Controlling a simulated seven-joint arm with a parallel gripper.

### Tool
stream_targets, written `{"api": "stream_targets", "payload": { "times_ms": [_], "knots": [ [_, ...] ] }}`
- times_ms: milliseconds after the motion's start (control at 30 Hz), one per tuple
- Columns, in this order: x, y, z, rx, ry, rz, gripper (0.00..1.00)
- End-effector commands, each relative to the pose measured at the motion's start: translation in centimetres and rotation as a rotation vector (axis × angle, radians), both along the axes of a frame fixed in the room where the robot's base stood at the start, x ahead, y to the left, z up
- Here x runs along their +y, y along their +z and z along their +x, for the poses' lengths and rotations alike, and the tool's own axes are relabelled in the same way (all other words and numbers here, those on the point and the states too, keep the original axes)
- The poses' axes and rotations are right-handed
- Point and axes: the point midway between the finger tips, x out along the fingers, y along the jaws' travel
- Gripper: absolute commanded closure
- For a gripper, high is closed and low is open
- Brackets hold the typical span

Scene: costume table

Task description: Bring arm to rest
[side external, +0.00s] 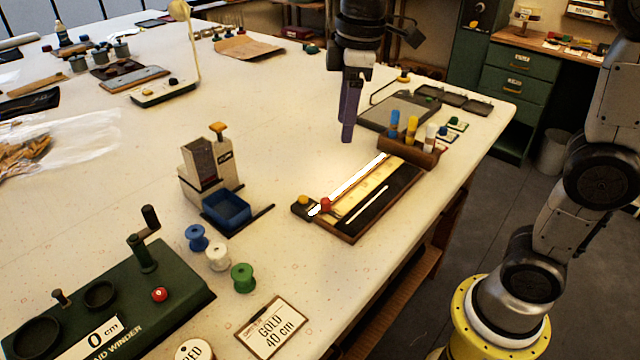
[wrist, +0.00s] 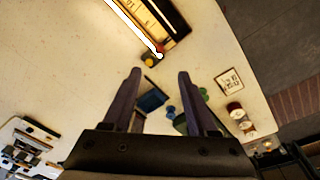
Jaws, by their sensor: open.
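My gripper (side external: 347,138) hangs above the white table (side external: 290,110), over its far middle part, with its fingers pointing down. In the wrist view my gripper (wrist: 160,75) shows two dark fingers spread apart, with nothing between their tips. In the side view the fingers overlap. The fingers appear clear of the tabletop and of every object. My arm comes in from the right side.
A board with a bright strip (side external: 365,195) lies in front of my gripper, with a spool rack (side external: 408,150) behind it. A grey device with a blue tray (side external: 226,209), loose spools (side external: 218,257) and a green winder (side external: 130,290) stand nearer. Open tabletop lies left of my gripper.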

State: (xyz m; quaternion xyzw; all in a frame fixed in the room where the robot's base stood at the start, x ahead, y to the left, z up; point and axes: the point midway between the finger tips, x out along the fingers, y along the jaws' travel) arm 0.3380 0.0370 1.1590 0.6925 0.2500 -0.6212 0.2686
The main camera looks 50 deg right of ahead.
Motion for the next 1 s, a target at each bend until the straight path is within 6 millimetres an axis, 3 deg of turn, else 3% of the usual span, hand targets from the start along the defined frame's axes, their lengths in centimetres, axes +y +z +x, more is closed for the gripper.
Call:
{"api": "stream_targets", "payload": {
  "times_ms": [100, 233, 367, 500, 700, 1000],
  "knots": [
    [-1.4, 1.5, -4.4, -0.084, -0.066, 0.013, 0.42],
    [-2.4, 1.3, -8.9, -0.169, -0.177, 0.036, 0.42],
    [-3.2, -0.4, -13.0, -0.254, -0.317, 0.072, 0.42],
    [-3.6, -3.4, -16.5, -0.330, -0.486, 0.125, 0.42],
    [-3.7, -7.2, -17.9, -0.349, -0.680, 0.188, 0.42],
    [-3.7, -6.8, -17.4, -0.365, -0.729, 0.212, 0.42]
  ]
}}
